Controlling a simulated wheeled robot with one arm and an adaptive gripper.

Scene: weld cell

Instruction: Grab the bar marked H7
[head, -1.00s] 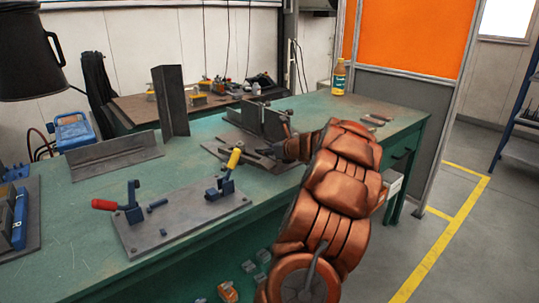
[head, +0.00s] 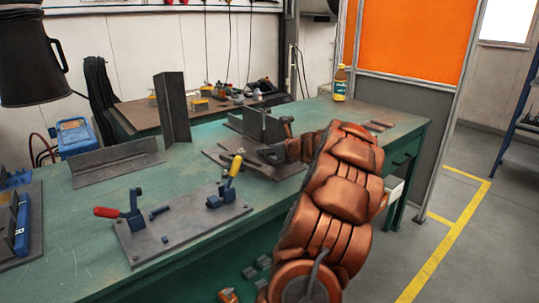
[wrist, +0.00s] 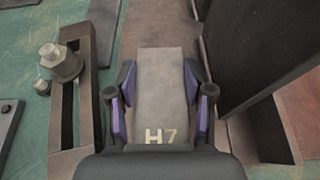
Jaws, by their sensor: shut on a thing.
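The bar marked H7 (wrist: 160,95) is a flat grey metal piece with pale "H7" lettering at its near end. It lies between the two purple-padded fingers of my gripper (wrist: 159,102) in the wrist view, and the fingers are shut on its sides. In the head view my gripper (head: 268,155) is at the dark fixture plate (head: 230,158) on the green bench, low beside the upright plates. The bar is too small and covered to make out there.
Dark upright plates (head: 262,123) stand just behind my gripper. A slotted clamp strap with a bolt (wrist: 62,65) lies left of the bar. A plate with red and yellow toggle clamps (head: 180,222) is nearer on the bench (head: 90,215). A bottle (head: 340,84) stands at the far end.

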